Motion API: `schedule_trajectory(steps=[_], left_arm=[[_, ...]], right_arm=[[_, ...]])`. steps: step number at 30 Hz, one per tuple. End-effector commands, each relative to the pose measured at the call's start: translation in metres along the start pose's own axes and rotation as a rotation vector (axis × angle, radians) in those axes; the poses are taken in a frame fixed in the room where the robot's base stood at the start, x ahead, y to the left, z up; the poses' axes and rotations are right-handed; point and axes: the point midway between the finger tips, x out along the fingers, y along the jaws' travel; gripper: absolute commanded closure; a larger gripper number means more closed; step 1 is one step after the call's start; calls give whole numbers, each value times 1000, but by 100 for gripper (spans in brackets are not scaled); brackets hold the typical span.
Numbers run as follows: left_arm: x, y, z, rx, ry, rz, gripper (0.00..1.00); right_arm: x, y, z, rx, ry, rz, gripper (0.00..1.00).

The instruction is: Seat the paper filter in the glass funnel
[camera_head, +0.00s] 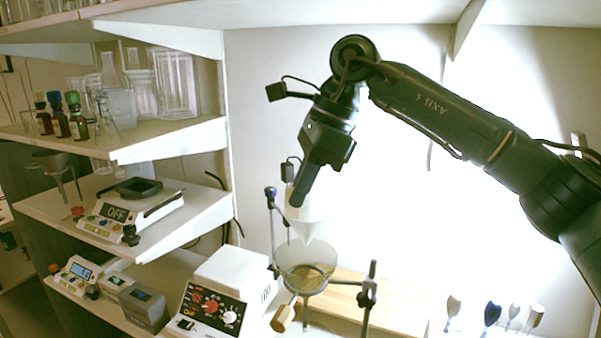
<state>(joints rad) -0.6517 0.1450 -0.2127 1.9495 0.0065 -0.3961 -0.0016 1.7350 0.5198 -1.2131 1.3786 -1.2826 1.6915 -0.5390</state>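The white paper filter (312,224) is a cone hanging point down in the middle of the view. My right gripper (298,199) reaches down from the upper right and appears shut on the filter's upper left rim. The grip itself is partly hidden by the near finger. The glass funnel (322,270) sits below, held in a stand with dark clamps. The filter's tip is at about the funnel's far rim in the picture; I cannot tell whether they touch. My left gripper is not in view.
A white device with knobs (213,307) stands left of the funnel. A wooden board (372,300) lies behind and to the right. Shelves at left carry glassware, brown bottles (77,117) and a scale (125,215). Several brush-like tools (491,314) stand at lower right.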

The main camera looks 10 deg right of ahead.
Motion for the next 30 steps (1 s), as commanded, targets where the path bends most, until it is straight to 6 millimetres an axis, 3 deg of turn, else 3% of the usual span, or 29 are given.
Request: schedule_trajectory(steps=[21, 30], left_arm=[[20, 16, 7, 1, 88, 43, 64], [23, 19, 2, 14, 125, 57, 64]], right_arm=[[71, 0, -30, 0, 0, 1, 100], [91, 0, -38, 0, 0, 0, 100]])
